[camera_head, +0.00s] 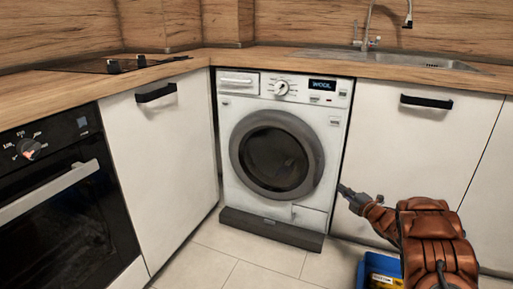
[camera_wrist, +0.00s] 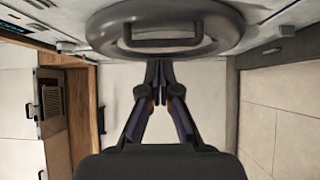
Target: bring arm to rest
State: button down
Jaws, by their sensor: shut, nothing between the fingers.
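My gripper (camera_head: 346,192) is at the lower right of the washing machine in the head view, on an orange-brown arm that comes in from the bottom right. In the wrist view my gripper (camera_wrist: 159,70) shows its two dark fingers brought together at the tips, with nothing between them. The washing machine (camera_head: 234,187) has a closed round door (camera_head: 273,155) and a lit display. In the wrist view the round door (camera_wrist: 225,30) appears above the fingertips, seen upside down. I cannot tell the exact gap between fingertips and machine.
An oven (camera_head: 60,215) stands at the left, with a hob (camera_head: 105,65) on the counter above. White cabinets flank the machine. A sink (camera_head: 420,62) and tap are at the back right. A blue box (camera_head: 366,272) is beside my arm. Tiled floor (camera_head: 235,262) is clear in front.

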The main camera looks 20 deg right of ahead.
notch_tip(320, 180, up, 18)
jog(key=w+d+m+g+h+p, duration=0.15)
jog(key=m+g+h+p, duration=0.4)
jog(key=p, duration=0.65)
jog(key=s+a+r+m+g+h+p, duration=0.25)
jog(key=s+r+m+p, duration=0.2)
jog(key=r, duration=0.35)
jog(key=s+a+r+m+g+h+p, duration=0.1)
jog(key=s+a+r+m+h+p, duration=0.15)
jog(key=s+r+p, duration=0.4)
jog(key=s+a+r+m+g+y+p, duration=0.2)
jog(key=s+a+r+p, duration=0.5)
jog(key=s+a, duration=0.5)
jog(key=s+a+r+m+g+y+p, duration=0.3)
jog(key=s+a+r+g+p, duration=0.2)
jog(key=s+a, duration=0.7)
jog(key=s+a+r+m+g+y+p, duration=0.2)
jog(key=s+a+r+g+p, duration=0.1)
jog(key=s+a+r+p, duration=0.6)
jog(key=s+a, duration=0.4)
jog(key=s, duration=0.2)
jog(key=shift+s+g+y, duration=0.15)
jog(key=shift+g+y, duration=0.2)
jog(key=shift+g, duration=0.05)
jog(key=shift+m, duration=0.25)
